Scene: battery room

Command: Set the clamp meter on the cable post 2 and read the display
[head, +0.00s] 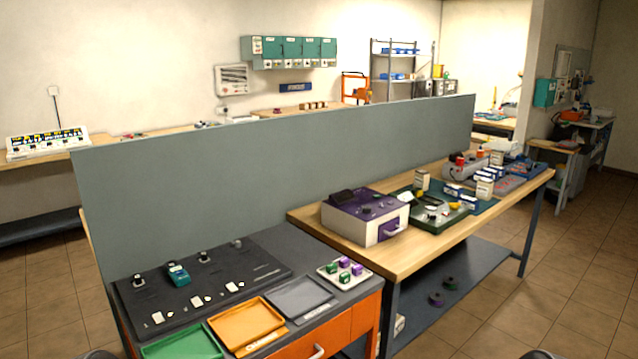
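A teal device that looks like the clamp meter (179,274) lies on a black board (215,286) on the near bench. Its display is too small to read. Several short posts with dark bases and pale tops stand on the board. One post (138,281) is left of the meter, another post (204,257) is just to its right, and a further post (237,243) is beyond that. Small white cards lie along the board's front. I cannot read any numbers, so I cannot tell which is post 2.
Green (182,346), orange (246,323) and grey (298,297) trays line the bench front, their floors bare. A white tray (344,275) holds green and purple blocks. A grey partition (270,165) rises behind. A wooden bench (440,248) at right carries a purple-topped box (365,214) and other equipment.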

